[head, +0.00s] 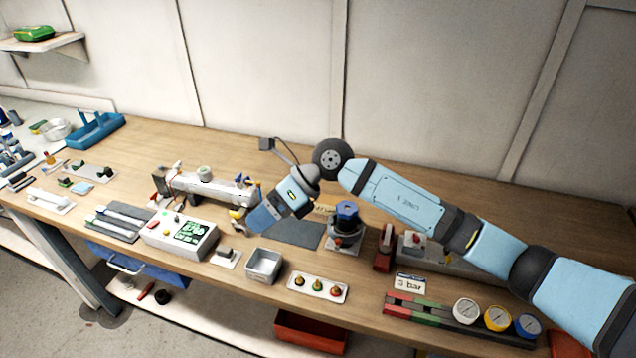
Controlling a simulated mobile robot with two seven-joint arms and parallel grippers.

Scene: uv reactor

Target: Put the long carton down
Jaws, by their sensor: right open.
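My right arm reaches in from the right, and its gripper (250,222) points down and left over the middle of the workbench (140,150). The gripper is open, close to the right end of a long grey-white apparatus (215,186). I cannot tell whether it touches anything. I cannot make out a long carton; the arm and gripper hide part of the bench. My left gripper is not in view.
A white control box (180,235) and a small grey bin (264,265) stand near the gripper. A dark mat (298,234) and a blue-topped device (346,222) are to its right. Gauges (497,317) line the front right.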

